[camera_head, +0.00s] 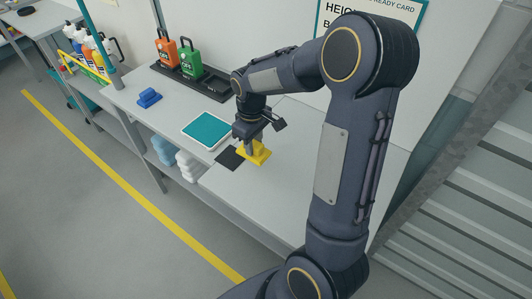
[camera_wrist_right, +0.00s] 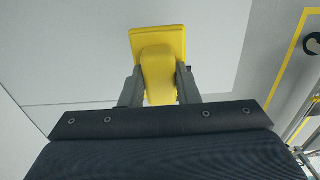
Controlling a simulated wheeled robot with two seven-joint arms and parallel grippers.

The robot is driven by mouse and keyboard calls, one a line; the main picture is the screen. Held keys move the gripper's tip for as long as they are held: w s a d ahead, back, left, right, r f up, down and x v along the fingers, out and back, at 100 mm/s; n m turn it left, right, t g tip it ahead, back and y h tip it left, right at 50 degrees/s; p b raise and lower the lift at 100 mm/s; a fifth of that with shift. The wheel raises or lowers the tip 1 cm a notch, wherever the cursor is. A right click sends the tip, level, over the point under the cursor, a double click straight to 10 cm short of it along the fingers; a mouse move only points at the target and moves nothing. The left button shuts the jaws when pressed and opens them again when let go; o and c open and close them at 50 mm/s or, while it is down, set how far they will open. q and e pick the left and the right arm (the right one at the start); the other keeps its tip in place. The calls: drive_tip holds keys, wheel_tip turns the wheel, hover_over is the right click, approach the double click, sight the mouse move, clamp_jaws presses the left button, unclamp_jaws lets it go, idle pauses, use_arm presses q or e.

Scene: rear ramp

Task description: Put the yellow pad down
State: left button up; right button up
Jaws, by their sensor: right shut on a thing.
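The yellow pad (camera_head: 256,153) is at my right gripper (camera_head: 251,146), over the grey worktop (camera_head: 262,196) and beside a dark square mat (camera_head: 230,158). In the right wrist view the pad (camera_wrist_right: 157,42) has a flat yellow plate with a rounded grip, and my right gripper (camera_wrist_right: 160,88) is shut on that grip, one finger on each side. I cannot tell whether the pad touches the worktop or hangs just above it. My left gripper is not in view.
A teal-topped white tray (camera_head: 207,130) lies left of the mat, and a blue pad (camera_head: 149,98) lies farther left. An orange case (camera_head: 166,51) and a green case (camera_head: 190,62) stand in a black rack at the back. The worktop's front part is clear.

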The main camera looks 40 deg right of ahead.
sight(263, 149)
drive_tip(key=d+f, duration=0.1)
drive_tip(key=s+d+f, duration=0.1)
drive_tip(key=f, duration=0.1)
drive_tip(key=shift+d+f, duration=0.15)
drive_tip(key=shift+d, duration=0.05)
drive_tip(key=shift+s+d+f+p, duration=0.15)
drive_tip(key=shift+f+p, duration=0.15)
drive_tip(key=shift+f, duration=1.4)
drive_tip(key=shift+f, duration=0.1)
drive_tip(key=o, duration=0.9)
drive_tip(key=shift+o, duration=0.2)
